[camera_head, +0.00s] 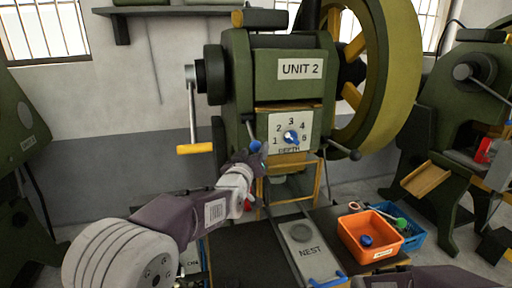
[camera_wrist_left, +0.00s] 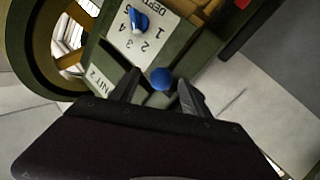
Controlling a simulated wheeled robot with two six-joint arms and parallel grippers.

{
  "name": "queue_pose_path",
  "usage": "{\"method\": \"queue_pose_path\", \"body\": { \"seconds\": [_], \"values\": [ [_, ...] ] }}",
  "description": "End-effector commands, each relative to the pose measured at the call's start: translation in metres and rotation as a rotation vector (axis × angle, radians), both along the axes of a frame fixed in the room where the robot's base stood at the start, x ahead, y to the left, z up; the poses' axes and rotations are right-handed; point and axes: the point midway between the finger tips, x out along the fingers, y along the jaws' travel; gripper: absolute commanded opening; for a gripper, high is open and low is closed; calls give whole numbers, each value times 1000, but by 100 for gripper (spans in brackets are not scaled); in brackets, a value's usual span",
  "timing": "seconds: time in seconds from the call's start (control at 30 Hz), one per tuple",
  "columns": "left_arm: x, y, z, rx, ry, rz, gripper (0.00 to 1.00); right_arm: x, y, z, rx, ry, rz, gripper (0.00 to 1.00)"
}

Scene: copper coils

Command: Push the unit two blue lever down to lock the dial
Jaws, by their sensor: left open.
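The UNIT 2 press (camera_head: 240,85) stands in the middle of the head view. Its white depth plate carries a dial with a blue pointer (camera_head: 291,137), also in the left wrist view (camera_wrist_left: 138,20). The lever's blue ball (camera_head: 255,146) hangs on a dark stem left of the plate. My left gripper (camera_head: 258,162) is at this ball, partly hiding that area. In the left wrist view the open fingers (camera_wrist_left: 158,90) stand on either side of the blue ball (camera_wrist_left: 161,78), with visible gaps. Whether the ball lies fully between the tips in depth is unclear.
A crank with a yellow handle (camera_head: 195,148) is to the left, and a large yellow flywheel (camera_head: 405,75) to the right. A dark lever with a ball end (camera_head: 354,155) sticks out right of the plate. An orange bin (camera_head: 362,250) and a blue bin (camera_head: 414,241) stand lower right.

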Motion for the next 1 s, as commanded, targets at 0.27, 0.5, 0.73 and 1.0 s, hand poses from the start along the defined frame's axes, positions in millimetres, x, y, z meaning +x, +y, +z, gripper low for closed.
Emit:
{"method": "queue_pose_path", "body": {
  "seconds": [0.27,0.5,0.73,1.0],
  "values": [
    [52,-9,1,1,2,0,55,0,0,13,0,0,0,38],
    [64,-11,-1,2,2,0,55,0,0,14,0,1,0,38],
    [64,-11,-1,2,2,0,36,0,0,13,0,0,0,38],
    [63,-11,-1,2,2,0,0,0,0,13,0,0,0,38]
  ]
}}
